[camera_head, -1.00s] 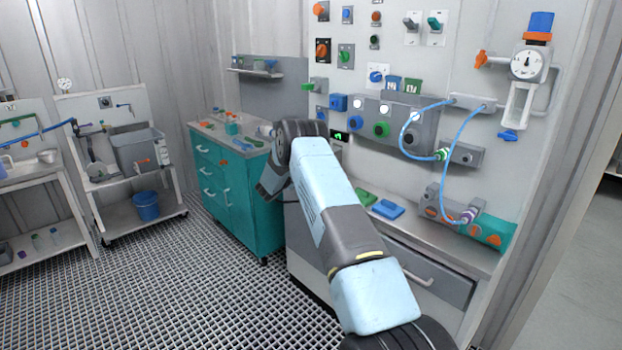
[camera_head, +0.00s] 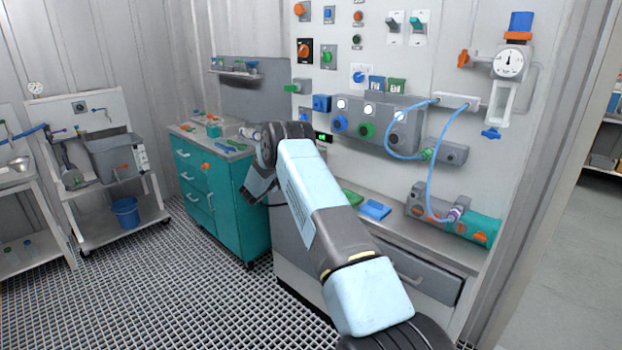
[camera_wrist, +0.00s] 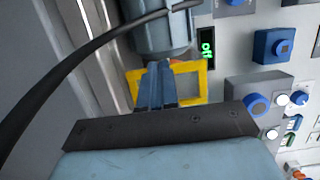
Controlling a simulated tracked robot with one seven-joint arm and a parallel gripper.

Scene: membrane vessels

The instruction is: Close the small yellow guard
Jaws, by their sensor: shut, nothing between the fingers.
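The small yellow guard (camera_wrist: 204,82) shows in the wrist view as a yellow frame with an opening, beside the panel wall. My gripper (camera_wrist: 157,68) is shut and empty, its fingers crossing in front of the guard's middle. Whether the fingers touch the guard I cannot tell. A red part shows just behind the fingertips, partly hidden. A green-lit display (camera_wrist: 206,47) is next to the guard.
A dark cable crosses the wrist view at upper left. A grey control box (camera_head: 375,120) with several knobs juts from the panel, with blue hoses to its right. A teal cabinet (camera_head: 232,210) stands left of my arm. Grated floor (camera_head: 170,290) is clear at the front left.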

